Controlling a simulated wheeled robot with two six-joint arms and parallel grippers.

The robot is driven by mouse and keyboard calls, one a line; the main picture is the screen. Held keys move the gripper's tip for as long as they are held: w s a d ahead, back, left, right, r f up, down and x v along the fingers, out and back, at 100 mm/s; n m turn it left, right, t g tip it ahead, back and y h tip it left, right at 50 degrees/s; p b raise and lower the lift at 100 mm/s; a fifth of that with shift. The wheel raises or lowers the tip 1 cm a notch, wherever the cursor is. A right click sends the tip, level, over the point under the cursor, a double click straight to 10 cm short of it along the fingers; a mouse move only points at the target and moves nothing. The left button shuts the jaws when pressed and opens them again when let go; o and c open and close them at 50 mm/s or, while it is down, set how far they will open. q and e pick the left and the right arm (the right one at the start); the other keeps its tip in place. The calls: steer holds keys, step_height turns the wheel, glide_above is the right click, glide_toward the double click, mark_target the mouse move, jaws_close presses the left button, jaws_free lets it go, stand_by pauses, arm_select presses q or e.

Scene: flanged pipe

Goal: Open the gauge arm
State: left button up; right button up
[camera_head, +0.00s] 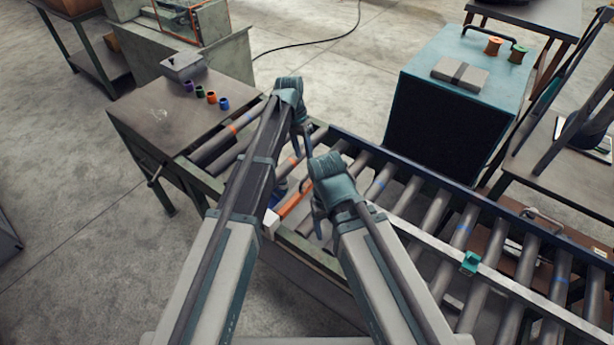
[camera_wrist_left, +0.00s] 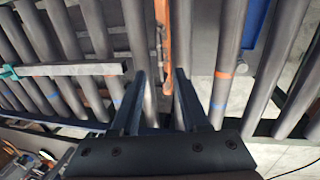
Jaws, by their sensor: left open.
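An orange bar (camera_head: 291,204), which looks like the gauge arm, lies over the conveyor rollers. It has a pale block at its near end, and my left arm partly hides it. In the left wrist view the orange bar (camera_wrist_left: 164,45) runs down from the top edge, and its end appears between my finger lines. My left gripper (camera_head: 303,143) points down over the rollers; in the wrist view its two fingers (camera_wrist_left: 160,76) are apart with nothing clearly gripped. Whether they touch the bar I cannot tell. My right gripper (camera_head: 319,212) hangs close by on the right; its finger gap is unclear.
A pale rail (camera_head: 510,283) with a teal clamp (camera_head: 470,262) crosses the rollers on the right. A grey table (camera_head: 165,125) with small coloured spools stands left. A teal cabinet (camera_head: 455,95) stands behind the conveyor. Both arms are close together.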

arm_select(q)
steer(key=b, duration=0.6)
glide_above(304, 186)
steer(key=w+d, duration=0.1)
steer(key=w, duration=0.1)
steer(key=f, duration=0.7)
steer(key=shift+s+f, duration=0.15)
steer(key=shift+s, duration=0.1)
jaws_close()
